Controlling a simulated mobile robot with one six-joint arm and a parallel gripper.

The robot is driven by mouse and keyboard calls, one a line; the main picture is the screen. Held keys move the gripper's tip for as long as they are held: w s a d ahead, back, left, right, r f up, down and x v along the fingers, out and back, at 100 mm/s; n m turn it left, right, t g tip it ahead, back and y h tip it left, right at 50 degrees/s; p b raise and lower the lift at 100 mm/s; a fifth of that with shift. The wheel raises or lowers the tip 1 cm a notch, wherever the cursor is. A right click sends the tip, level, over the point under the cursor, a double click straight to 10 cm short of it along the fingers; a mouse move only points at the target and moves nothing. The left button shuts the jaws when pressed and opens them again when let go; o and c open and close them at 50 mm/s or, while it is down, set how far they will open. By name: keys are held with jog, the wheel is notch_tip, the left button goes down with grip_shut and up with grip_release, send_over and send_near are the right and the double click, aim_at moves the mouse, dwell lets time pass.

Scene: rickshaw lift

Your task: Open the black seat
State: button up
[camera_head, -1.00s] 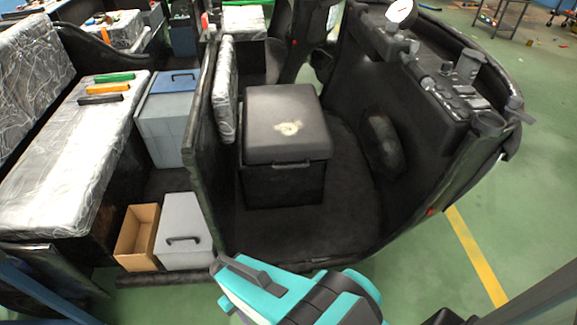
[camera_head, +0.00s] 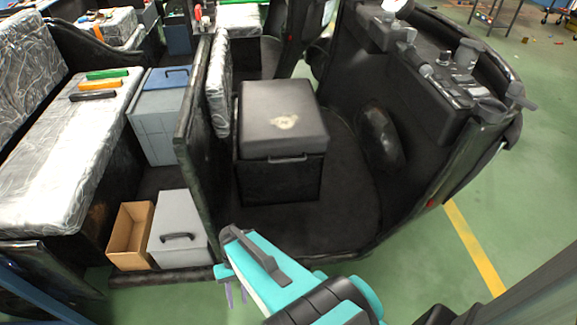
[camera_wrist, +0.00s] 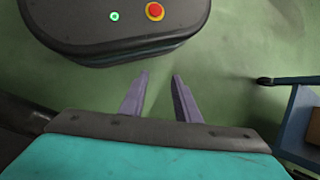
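The black seat (camera_head: 283,118) is a box-shaped driver's seat in the rickshaw's front, with a worn pale spot on top. Its lid lies flat on the black base (camera_head: 279,184), and a handle (camera_head: 288,159) shows at the lid's front edge. My gripper (camera_head: 236,294) is outside the rickshaw, below and in front of the seat, apart from it. In the wrist view its two grey-purple fingers (camera_wrist: 160,98) are spread with nothing between them. The seat is not in the wrist view.
A dark partition (camera_head: 190,150) stands left of the seat. A grey box (camera_head: 180,228) and an open cardboard box (camera_head: 131,234) sit on the floor at left. The front panel with levers (camera_head: 455,85) is at right. The seat's front side is open toward me.

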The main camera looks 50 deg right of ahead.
jog(key=w+d+r+m+t+y+b, duration=0.3)
jog(key=w+d+m+t+y+b, duration=0.2)
jog(key=w+d, duration=0.65)
jog(key=m+t+h+b, duration=0.1)
jog(key=m+t+b, duration=0.5)
jog(key=t+b, duration=0.65)
send_near(288, 160)
jog(key=shift+t, duration=0.85)
jog(key=s, duration=0.1)
jog(key=s+d+f+p, duration=0.1)
jog(key=s+d, duration=0.1)
jog(key=shift+s+f, duration=0.25)
jog(key=shift+s, duration=0.05)
jog(key=shift+a, duration=0.1)
jog(key=b+x, duration=0.1)
jog(key=x, duration=1.2)
jog(key=shift+w+a+b, duration=0.15)
jog(key=shift+w+b, duration=0.2)
